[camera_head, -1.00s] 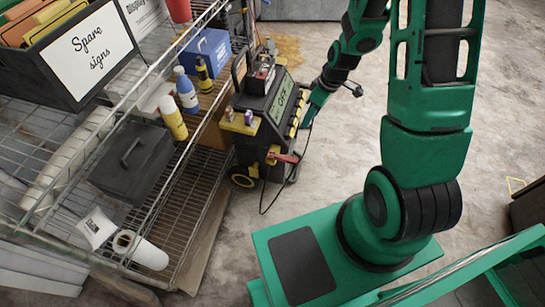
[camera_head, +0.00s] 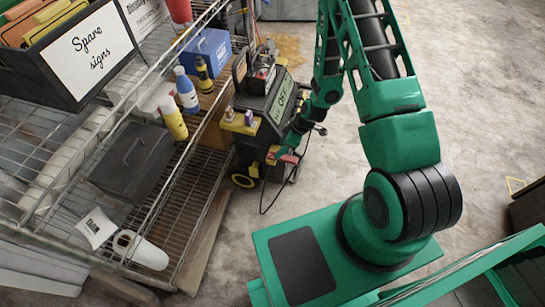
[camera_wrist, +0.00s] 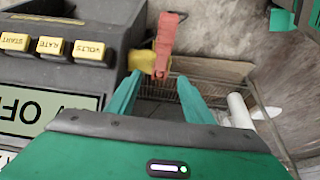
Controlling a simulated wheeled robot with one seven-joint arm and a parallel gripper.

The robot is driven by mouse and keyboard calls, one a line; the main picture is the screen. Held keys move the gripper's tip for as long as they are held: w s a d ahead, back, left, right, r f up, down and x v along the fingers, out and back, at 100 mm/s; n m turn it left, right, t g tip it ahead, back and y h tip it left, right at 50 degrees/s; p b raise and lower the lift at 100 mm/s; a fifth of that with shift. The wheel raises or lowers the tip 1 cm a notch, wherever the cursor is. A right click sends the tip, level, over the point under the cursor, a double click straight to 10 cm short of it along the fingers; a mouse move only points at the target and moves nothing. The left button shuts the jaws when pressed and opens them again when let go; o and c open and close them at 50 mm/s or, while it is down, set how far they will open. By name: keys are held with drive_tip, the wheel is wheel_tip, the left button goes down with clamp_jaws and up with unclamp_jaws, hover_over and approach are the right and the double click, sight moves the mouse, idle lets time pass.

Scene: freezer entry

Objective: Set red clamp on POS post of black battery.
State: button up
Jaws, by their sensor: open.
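The red clamp (camera_wrist: 166,38) sits at a yellow holder (camera_wrist: 142,62) on the side of the charger cart in the wrist view. In the head view the red clamp (camera_head: 288,158) shows low on the cart, partly behind my gripper. My gripper (camera_wrist: 158,90) is open, with its two green fingers apart and nothing between them. The clamp lies just beyond the fingertips, roughly in line with the gap. A small dark box with red and pale parts (camera_head: 263,72) stands on top of the cart; it may be the black battery, but its posts are too small to tell.
The charger cart (camera_head: 262,108) has a display reading OFF and yellow buttons (camera_wrist: 52,46). A dark cable hangs from it to the floor. A wire shelf (camera_head: 190,190) with bottles and boxes stands close on the left.

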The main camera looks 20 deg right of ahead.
sight(273, 155)
drive_tip(key=shift+x, duration=3.1)
drive_tip(key=shift+r, duration=0.1)
drive_tip(key=shift+c, duration=0.6)
drive_tip(key=shift+w, duration=0.1)
clamp_jaws()
